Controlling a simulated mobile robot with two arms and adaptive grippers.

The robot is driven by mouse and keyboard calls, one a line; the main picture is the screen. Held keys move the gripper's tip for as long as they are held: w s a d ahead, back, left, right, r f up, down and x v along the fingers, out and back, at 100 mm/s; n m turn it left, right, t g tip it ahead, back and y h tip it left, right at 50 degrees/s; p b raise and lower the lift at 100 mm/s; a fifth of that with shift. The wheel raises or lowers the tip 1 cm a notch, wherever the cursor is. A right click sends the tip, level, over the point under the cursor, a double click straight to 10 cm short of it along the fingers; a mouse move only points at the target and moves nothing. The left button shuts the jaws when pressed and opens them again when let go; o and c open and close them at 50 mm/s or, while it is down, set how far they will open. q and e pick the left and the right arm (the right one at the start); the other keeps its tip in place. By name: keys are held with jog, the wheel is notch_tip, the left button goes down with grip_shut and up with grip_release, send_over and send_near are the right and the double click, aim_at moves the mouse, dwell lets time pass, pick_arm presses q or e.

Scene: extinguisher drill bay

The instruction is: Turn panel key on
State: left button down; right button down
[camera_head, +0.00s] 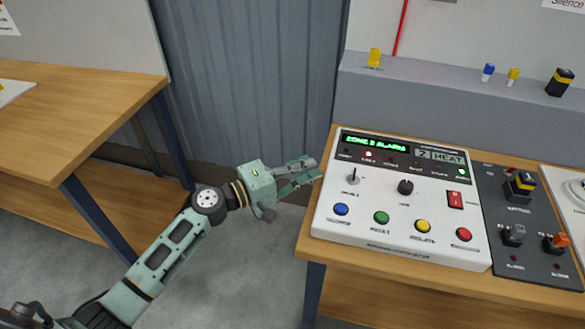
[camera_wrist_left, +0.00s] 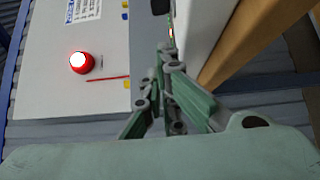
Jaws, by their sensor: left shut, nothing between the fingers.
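The white control panel (camera_head: 400,245) lies on the wooden table and its display reads "ZONE 2 ALARM". A small grey metal key or lever (camera_head: 354,177) stands up at its left side. The label under it is too small to read. My left gripper (camera_head: 317,170) is shut and empty, just left of the panel's left edge, pointing right toward the key, apart from it. In the left wrist view the fingers (camera_wrist_left: 165,58) are together beside the panel's white side (camera_wrist_left: 193,25). The key is not clearly seen there. My right gripper is out of view.
The panel also holds a black knob (camera_head: 405,187), a red rocker switch (camera_head: 455,199) and several coloured buttons. A dark module (camera_head: 525,235) with plugs is at the right. A grey ledge (camera_head: 440,85) runs behind. A lit red lamp (camera_wrist_left: 82,62) shows in the wrist view.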

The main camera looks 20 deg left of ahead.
aim_at(334, 173)
pick_arm(q)
jog(key=x, duration=0.4)
jog(key=shift+r+p, duration=0.2)
jog(key=shift+p, duration=0.2)
jog(key=shift+s+d+f+p, duration=0.15)
jog(key=shift+d+p, duration=0.5)
jog(key=shift+d, duration=0.6)
jog(key=shift+d+f, duration=0.1)
jog(key=shift+d, duration=0.5)
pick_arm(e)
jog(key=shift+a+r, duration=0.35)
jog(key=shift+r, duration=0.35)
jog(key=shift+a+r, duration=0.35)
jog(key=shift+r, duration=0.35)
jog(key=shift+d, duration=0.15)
pick_arm(q)
jog(key=shift+f+b, duration=0.1)
jog(key=shift+b, duration=0.2)
jog(key=shift+d+m+g+h+b, duration=0.2)
jog(key=shift+m+g+h+b, duration=0.1)
jog(key=shift+g, duration=0.1)
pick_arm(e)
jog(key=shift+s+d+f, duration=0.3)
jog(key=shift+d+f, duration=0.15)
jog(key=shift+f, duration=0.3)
